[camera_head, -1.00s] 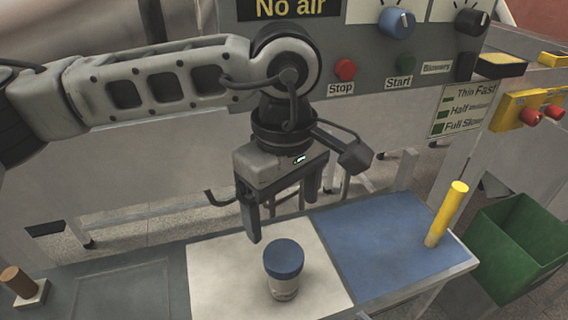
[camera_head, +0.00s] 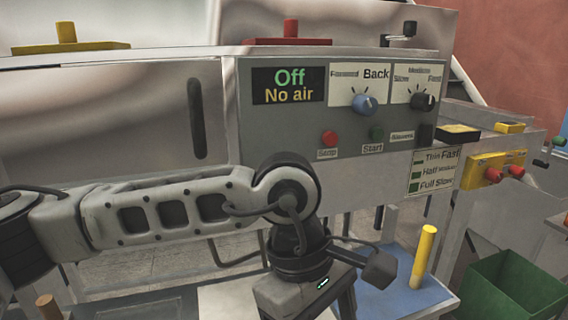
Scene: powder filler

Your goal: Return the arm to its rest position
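My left arm comes in from the left across the picture in front of the machine. Its gripper body points down at the bottom middle, over the small work table (camera_head: 400,293). The fingertips are cut off by the lower edge of the picture, so I cannot see whether they are apart or hold anything. My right arm is not in view.
The control panel (camera_head: 335,135) behind the arm reads "Off" and "No air", with a red stop button (camera_head: 330,138), a green start button (camera_head: 376,133) and knobs. A yellow post (camera_head: 424,256) stands on the table's blue area. A green bin (camera_head: 515,290) is at the lower right.

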